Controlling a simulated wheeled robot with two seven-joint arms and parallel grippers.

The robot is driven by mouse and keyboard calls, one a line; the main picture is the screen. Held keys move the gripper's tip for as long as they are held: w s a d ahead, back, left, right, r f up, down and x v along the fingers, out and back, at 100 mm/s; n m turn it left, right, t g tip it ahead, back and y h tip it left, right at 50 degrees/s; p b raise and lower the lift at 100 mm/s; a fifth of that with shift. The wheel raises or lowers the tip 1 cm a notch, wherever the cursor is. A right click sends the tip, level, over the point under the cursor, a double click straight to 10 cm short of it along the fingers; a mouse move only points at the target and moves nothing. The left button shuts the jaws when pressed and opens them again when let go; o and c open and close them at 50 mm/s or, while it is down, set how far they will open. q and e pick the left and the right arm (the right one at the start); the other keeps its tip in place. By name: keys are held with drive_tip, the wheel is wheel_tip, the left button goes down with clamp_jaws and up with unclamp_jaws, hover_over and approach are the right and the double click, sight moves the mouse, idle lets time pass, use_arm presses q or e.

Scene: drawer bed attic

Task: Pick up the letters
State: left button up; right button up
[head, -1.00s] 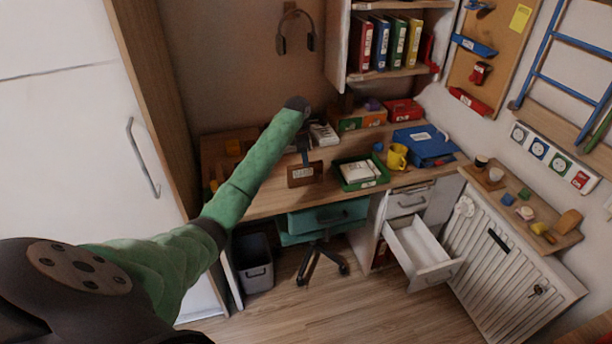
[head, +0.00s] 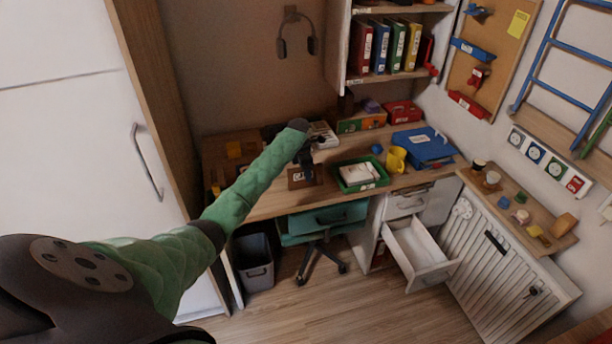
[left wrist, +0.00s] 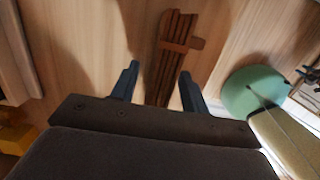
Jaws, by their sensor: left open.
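My left gripper (head: 306,160) hangs over the desk, in front of a small brown wooden holder (head: 303,177) with a pale label. A stack of whitish papers (head: 358,173), possibly the letters, lies in a green tray (head: 366,187) right of the gripper. I cannot tell for sure which items are letters. My right gripper does not show.
A white drawer (head: 421,258) is pulled out below the desk. A teal chair (head: 327,217) and a grey bin (head: 256,263) stand under the desk's front.

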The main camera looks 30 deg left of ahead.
use_arm(q)
drive_tip(key=shift+f, duration=0.55)
clamp_jaws()
